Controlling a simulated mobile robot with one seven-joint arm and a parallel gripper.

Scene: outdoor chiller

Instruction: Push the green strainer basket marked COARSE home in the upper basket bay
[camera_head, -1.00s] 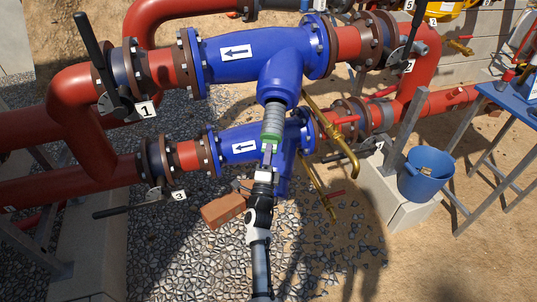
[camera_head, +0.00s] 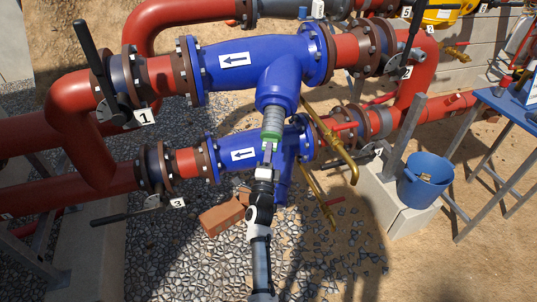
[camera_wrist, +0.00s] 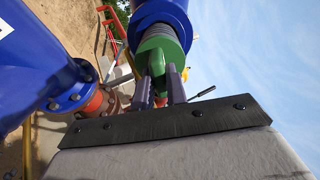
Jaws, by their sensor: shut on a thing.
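The green strainer basket (camera_head: 271,129) is a grey mesh cylinder with a green end cap. Its far part is inside the open mouth of the upper blue bay (camera_head: 277,97), and the rest sticks out toward me, roughly in line with it. My gripper (camera_head: 267,156) is shut on the green handle at its near end. In the wrist view, my two fingers (camera_wrist: 160,88) close around the handle of the basket (camera_wrist: 165,45), and the blue bay rim (camera_wrist: 160,14) surrounds its far end. No COARSE marking is readable.
The lower blue strainer body (camera_head: 240,154) lies just below and behind my gripper. Brass pipes (camera_head: 340,150) hang to the right. A brick (camera_head: 222,216) lies on the gravel. A blue bucket (camera_head: 425,180) stands on a block at right. A valve lever (camera_head: 118,216) sticks out at lower left.

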